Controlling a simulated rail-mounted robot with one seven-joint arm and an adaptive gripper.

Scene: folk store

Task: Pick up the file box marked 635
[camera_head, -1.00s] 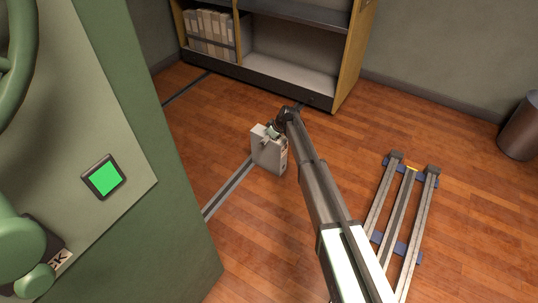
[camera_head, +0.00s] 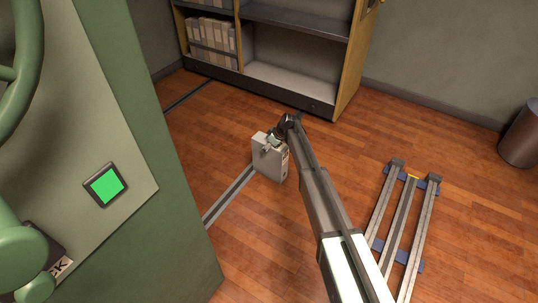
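A grey file box (camera_head: 268,160) is in the middle of the view, upright, close to the floor rail. I cannot read a number on it, and I cannot tell whether it touches the floor. My gripper (camera_head: 272,140) is at the top of this box, at the end of my arm. The fingers are small and overlap the box's top edge, so I cannot tell whether they are closed on it. More pale file boxes (camera_head: 208,46) stand in a row on the shelf unit at the back, their labels too small to read.
The shelf unit (camera_head: 290,82) has an empty lower bay on the right. A floor rail (camera_head: 230,196) runs past the box. A green cabinet (camera_head: 150,200) with a lit green button (camera_head: 105,185) fills the left. Metal rails (camera_head: 402,220) lie right; a bin (camera_head: 520,135) stands far right.

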